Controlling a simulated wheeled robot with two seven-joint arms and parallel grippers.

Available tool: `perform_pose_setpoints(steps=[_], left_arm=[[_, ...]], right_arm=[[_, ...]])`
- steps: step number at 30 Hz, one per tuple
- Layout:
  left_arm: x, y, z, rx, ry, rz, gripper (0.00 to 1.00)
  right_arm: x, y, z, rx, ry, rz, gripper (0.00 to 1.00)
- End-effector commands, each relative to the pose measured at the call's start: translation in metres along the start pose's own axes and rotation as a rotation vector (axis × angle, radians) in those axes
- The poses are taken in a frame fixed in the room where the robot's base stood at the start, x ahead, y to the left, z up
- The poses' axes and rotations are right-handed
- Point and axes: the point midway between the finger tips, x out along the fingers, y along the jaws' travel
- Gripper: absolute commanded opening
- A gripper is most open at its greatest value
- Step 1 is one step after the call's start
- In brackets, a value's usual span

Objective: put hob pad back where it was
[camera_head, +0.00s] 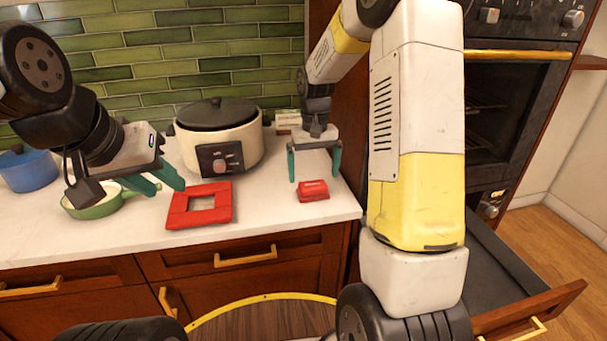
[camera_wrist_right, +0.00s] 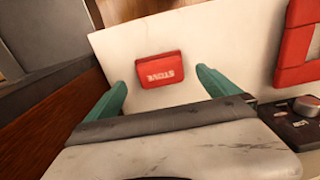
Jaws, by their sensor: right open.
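A small red block with pale lettering (camera_head: 313,191) lies on the white counter. A flat red square frame with a hole in its middle (camera_head: 180,220) lies to its left. I cannot tell for sure which is the hob pad. My right gripper (camera_head: 314,178) is open and empty, pointing down just behind and above the small block. In the right wrist view the block (camera_wrist_right: 160,69) shows between and beyond the fingertips, and part of the red frame (camera_wrist_right: 296,45) shows at right. My left gripper (camera_head: 168,190) is open and empty, above the counter left of the frame.
A cream slow cooker with a dark lid (camera_head: 218,140) stands behind the frame. A green pan (camera_head: 95,207) and a blue pot (camera_head: 27,171) stand at left. The counter's front right is clear.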

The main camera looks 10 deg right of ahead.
Motion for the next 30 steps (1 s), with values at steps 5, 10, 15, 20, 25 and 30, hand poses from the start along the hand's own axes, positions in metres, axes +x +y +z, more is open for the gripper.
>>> perform_pose_setpoints(steps=[5, 10, 15, 20, 25, 30], left_arm=[[0.0, 0.0, 0.0, 0.0, 0.0, 0.0, 0.36], [0.0, 0.0, 0.0, 0.0, 0.0, 0.0, 0.36], [0.0, 0.0, 0.0, 0.0, 0.0, 0.0, 0.36], [0.0, 0.0, 0.0, 0.0, 0.0, 0.0, 0.36], [0.0, 0.0, 0.0, 0.0, 0.0, 0.0, 0.36], [0.0, 0.0, 0.0, 0.0, 0.0, 0.0, 0.36]], right_arm=[[-0.038, 0.0, -0.001, -0.001, 0.004, 0.0, 1.0], [-0.059, 0.0, -0.001, 0.0, 0.002, 0.001, 1.0], [-0.077, -0.001, 0.008, 0.0, 0.024, -0.007, 1.0], [-0.117, -0.004, 0.048, -0.004, 0.118, -0.038, 1.0], [-0.156, -0.011, 0.112, -0.01, 0.257, -0.084, 1.0], [-0.173, -0.019, 0.174, -0.015, 0.394, -0.126, 1.0]])
